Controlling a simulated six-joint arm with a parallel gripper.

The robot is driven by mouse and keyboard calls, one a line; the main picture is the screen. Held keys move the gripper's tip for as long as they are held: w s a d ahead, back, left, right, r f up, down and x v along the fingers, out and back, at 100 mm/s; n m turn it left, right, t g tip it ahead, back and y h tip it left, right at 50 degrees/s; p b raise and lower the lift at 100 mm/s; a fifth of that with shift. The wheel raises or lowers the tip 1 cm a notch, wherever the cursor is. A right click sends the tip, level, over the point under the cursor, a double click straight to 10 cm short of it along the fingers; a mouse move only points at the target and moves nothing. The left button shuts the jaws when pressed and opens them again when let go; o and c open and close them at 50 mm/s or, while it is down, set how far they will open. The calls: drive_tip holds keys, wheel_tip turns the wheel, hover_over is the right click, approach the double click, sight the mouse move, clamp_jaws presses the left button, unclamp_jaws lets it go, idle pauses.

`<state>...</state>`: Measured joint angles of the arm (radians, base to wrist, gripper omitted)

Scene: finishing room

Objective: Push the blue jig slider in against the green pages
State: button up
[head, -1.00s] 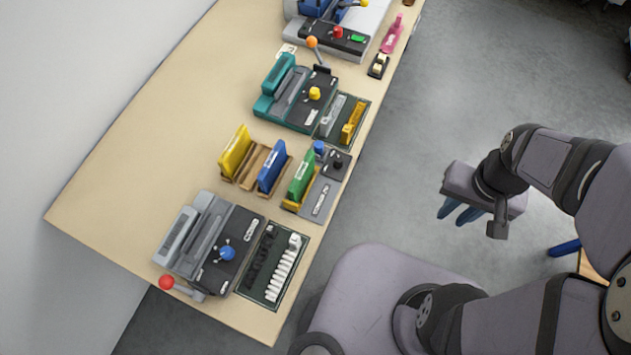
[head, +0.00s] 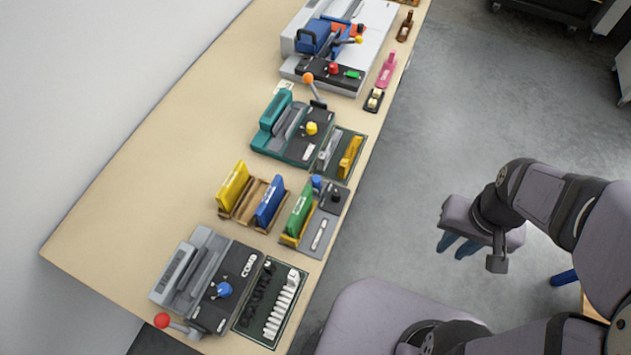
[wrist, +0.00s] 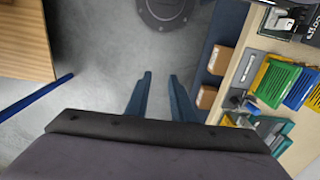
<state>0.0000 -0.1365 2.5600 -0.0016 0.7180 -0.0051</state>
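The green pages (head: 299,213) stand upright in a small jig on the bench, with a yellow part along their lower left side. The jig's grey base plate (head: 319,238) lies to their right. A small blue part (head: 316,183), apparently the jig slider, shows at the far end of the pages; whether it touches them I cannot tell. The green pages also show at the right of the wrist view (wrist: 277,84). My gripper (head: 459,246) hangs over the floor, well right of the bench. Its two blue fingers are apart and empty in the wrist view (wrist: 161,92).
Yellow pages (head: 233,187) and blue pages (head: 270,202) stand in holders left of the green ones. A grey punch (head: 207,280) with a red-knobbed lever is nearer, a teal punch (head: 290,130) farther. Open floor lies between my gripper and the bench.

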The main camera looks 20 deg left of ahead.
drive_tip(key=shift+c, duration=0.6)
clamp_jaws()
wheel_tip(320, 180, down, 11)
drive_tip(key=s+a+n+g+b, duration=0.2)
drive_tip(key=a+b, duration=0.1)
drive_tip(key=b, duration=0.4)
drive_tip(key=w+a+f+b, duration=0.3)
drive_tip(key=w+a+f, duration=0.35)
drive_tip(key=w, duration=0.25)
drive_tip(key=w+a+r+n+y, duration=0.2)
drive_tip(key=w+a+r+y, duration=0.2)
drive_tip(key=w+a, duration=0.6)
drive_tip(key=a+r+n+g+y, duration=0.1)
drive_tip(key=a+r+n+y, duration=0.1)
drive_tip(key=a+r+n, duration=0.4)
drive_tip(key=r+n, duration=0.1)
drive_tip(key=n, duration=0.3)
drive_tip(key=shift+r+y, duration=0.35)
drive_tip(key=shift+y, duration=0.05)
